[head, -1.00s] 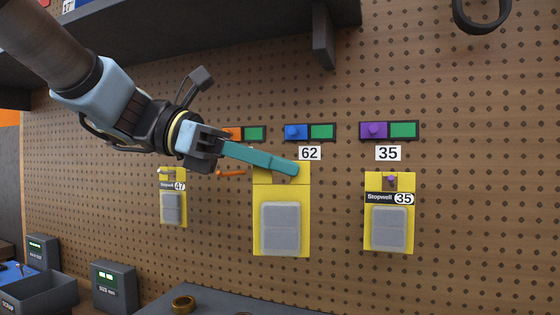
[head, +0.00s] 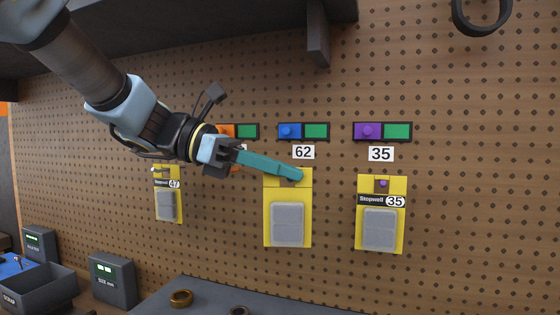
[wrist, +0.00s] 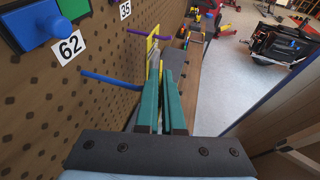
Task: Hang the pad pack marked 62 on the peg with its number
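A yellow pack with a grey pad (head: 287,222) hangs upright from my gripper (head: 298,174) in front of the pegboard, below the 62 sign (head: 303,152). My teal fingers are shut on its top edge; in the wrist view my gripper (wrist: 166,76) has a narrow gap with yellow at the tips. A dark opening shows just under the finger. No number is readable on this pack. The blue peg (wrist: 112,80) sticks out below the 62 sign in the wrist view, left of the fingers; it is hidden in the head view. I cannot tell whether pack and peg touch.
Pack 35 (head: 396,222) hangs on the purple peg at right, and pack 47 (head: 165,206) hangs at left. A blue-and-green block (head: 303,131) sits above the 62 sign. A shelf bracket (head: 318,45) juts down above. A grey surface (head: 210,290) lies below.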

